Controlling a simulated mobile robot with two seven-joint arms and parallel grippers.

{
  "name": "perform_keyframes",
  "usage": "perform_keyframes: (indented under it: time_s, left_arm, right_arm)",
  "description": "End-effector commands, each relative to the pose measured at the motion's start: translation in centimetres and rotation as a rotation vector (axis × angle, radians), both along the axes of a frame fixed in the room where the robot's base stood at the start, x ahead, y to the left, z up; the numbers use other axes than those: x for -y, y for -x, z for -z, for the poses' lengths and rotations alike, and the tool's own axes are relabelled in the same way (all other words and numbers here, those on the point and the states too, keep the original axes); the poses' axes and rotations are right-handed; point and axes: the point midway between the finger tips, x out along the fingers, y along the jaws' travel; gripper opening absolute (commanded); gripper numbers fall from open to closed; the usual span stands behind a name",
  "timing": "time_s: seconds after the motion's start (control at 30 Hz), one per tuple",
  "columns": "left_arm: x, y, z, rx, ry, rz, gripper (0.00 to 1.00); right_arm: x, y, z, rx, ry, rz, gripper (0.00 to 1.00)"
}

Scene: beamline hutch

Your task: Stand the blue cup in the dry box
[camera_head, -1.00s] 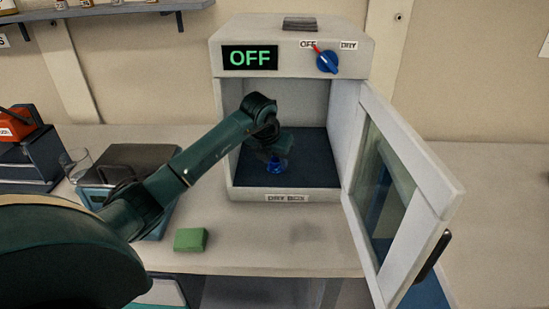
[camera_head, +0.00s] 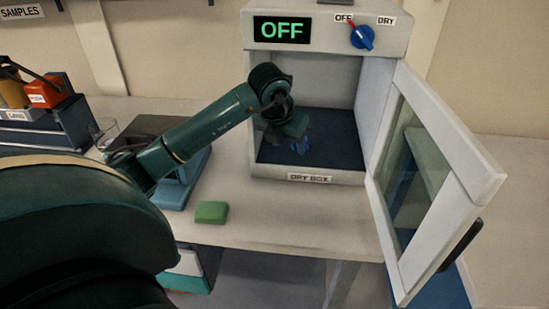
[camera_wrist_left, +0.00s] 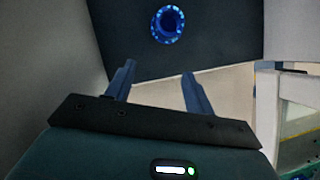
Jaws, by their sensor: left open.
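The blue cup (camera_head: 300,147) stands on the dark floor of the dry box (camera_head: 313,169), partly hidden by my left gripper in the head view. In the left wrist view I look into the round mouth of the cup (camera_wrist_left: 168,25). My left gripper (camera_head: 291,130) is inside the dry box, close to the cup. In the left wrist view its two fingers (camera_wrist_left: 159,72) are apart with nothing between them, and the cup is beyond the tips. The dry box door (camera_head: 435,180) is open to the right. My right gripper is not in view.
The display (camera_head: 281,29) reads OFF, and the blue knob (camera_head: 361,37) points to OFF. A green block (camera_head: 211,212) lies on the bench before the box. A dark-topped device (camera_head: 150,135) and a clear glass (camera_head: 106,132) stand left.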

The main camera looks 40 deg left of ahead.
Motion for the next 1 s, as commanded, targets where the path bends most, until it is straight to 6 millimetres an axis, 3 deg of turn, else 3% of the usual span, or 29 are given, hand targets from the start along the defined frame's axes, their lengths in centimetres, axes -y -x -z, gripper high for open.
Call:
perform_keyframes:
  time_s: [0.2,0.4,1.0]
  left_arm:
    - [0.5,4.0,0.2,0.0,-0.003,0.002,0.53]
    - [0.8,6.0,0.1,0.0,0.0,-0.001,0.53]
    - [1.0,6.3,0.0,0.0,0.001,0.0,0.53]
  right_arm:
    - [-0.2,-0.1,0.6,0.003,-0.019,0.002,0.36]
    - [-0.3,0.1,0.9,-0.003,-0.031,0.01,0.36]
    - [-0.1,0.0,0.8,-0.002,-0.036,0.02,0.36]
